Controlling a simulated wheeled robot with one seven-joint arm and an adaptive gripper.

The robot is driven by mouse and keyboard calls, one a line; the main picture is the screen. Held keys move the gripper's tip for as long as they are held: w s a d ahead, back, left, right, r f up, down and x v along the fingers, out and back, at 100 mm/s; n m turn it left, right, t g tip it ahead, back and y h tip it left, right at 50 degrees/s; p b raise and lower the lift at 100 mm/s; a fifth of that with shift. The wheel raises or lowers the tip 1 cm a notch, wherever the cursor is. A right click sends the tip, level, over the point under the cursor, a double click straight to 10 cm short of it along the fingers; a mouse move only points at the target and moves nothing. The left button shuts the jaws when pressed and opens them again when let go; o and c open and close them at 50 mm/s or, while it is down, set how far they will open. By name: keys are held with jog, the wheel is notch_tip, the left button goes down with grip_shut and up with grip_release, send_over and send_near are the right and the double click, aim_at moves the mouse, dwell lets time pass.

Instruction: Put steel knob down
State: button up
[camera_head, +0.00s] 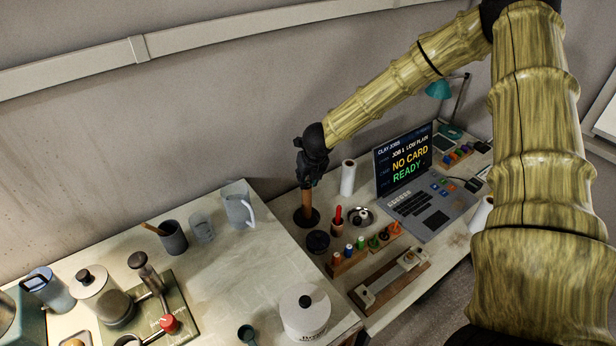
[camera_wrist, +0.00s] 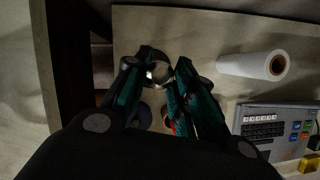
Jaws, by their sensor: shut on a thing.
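My gripper (camera_head: 312,172) is above the desk near the wall, pointing down over a brown upright post on a dark round base (camera_head: 307,218). In the wrist view my gripper (camera_wrist: 162,82) has its two dark green fingers closed around a shiny round metal piece, which looks like the steel knob (camera_wrist: 160,72). The knob is partly covered by the fingers. In the head view the gripper hides it, and I cannot tell how high it is above the surface.
A white roll (camera_head: 348,178) and a dark dish (camera_head: 361,217) with shiny round pieces stand to the right, before a laptop (camera_head: 436,212). A dark round pot (camera_head: 318,241) and a rack of coloured pegs (camera_head: 345,262) are in front. The pale left counter (camera_head: 255,262) has free room.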

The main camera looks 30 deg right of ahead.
jog(key=o, duration=0.9)
jog(key=shift+c, duration=0.2)
jog(key=shift+f+b, duration=0.25)
jog(key=shift+b, duration=0.05)
